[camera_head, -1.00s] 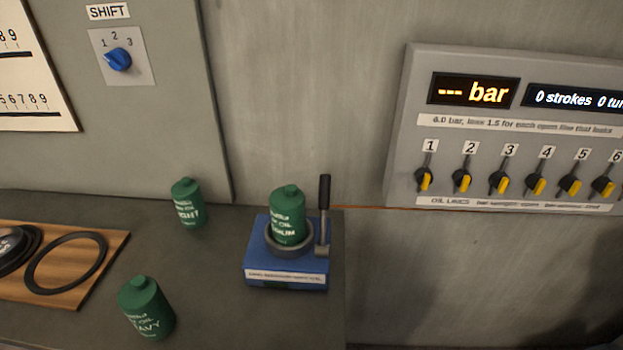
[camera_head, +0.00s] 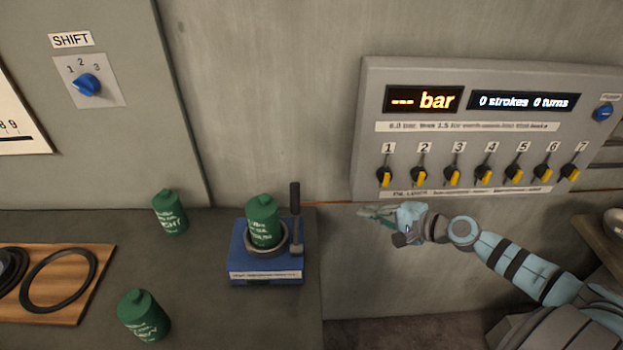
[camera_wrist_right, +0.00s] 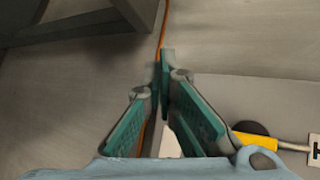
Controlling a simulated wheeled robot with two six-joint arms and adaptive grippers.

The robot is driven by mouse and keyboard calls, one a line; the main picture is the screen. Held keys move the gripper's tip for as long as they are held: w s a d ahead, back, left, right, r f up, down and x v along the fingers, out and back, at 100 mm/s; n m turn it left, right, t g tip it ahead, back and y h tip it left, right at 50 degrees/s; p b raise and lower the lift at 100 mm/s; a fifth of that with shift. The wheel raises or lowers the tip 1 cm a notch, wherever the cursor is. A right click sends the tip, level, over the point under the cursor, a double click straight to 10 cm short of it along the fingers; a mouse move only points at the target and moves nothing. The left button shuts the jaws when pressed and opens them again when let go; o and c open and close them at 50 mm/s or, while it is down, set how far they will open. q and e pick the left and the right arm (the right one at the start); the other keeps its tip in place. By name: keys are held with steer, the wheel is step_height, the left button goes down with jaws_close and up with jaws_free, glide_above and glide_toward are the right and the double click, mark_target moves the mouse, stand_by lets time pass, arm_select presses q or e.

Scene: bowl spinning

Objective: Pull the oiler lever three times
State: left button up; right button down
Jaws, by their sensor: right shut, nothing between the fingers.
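The oiler (camera_head: 266,276) is a blue block near the right edge of the grey bench. Its black-handled lever (camera_head: 295,203) stands upright on the block's right side. A green oil can (camera_head: 263,222) sits in the ring on top of the oiler. My right gripper (camera_head: 372,213) is right of the lever, apart from it, in front of the wall below the valve panel. The right wrist view also shows this gripper (camera_wrist_right: 165,62), its teal fingers shut and empty. My left gripper is in neither view.
Two more green cans stand on the bench, one behind (camera_head: 170,212) and one in front (camera_head: 144,316). A wooden board (camera_head: 70,300) with black rings lies at left. The valve panel (camera_head: 480,125) reads "0 strokes 0 turns". A blue SHIFT knob (camera_head: 87,84) is at upper left.

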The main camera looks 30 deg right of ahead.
mark_target(296, 219)
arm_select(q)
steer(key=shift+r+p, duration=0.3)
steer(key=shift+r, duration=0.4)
arm_select(e)
steer(key=a+r+m+y, duration=0.1)
steer(key=a+r+y, duration=0.2)
steer(key=r, duration=0.6)
steer(key=a, duration=0.2)
steer(key=shift+a+r, duration=0.2)
steer(key=shift+a, duration=0.15)
steer(key=shift+f, duration=0.1)
steer(key=x, duration=1)
arm_select(q)
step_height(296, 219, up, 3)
steer(key=p, duration=0.2)
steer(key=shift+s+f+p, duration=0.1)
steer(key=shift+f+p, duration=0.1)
steer(key=shift+p, duration=0.1)
arm_select(e)
steer(key=s+a+r, duration=0.2)
steer(key=s, duration=0.1)
steer(key=shift+a, duration=0.25)
steer(key=shift+w, duration=0.2)
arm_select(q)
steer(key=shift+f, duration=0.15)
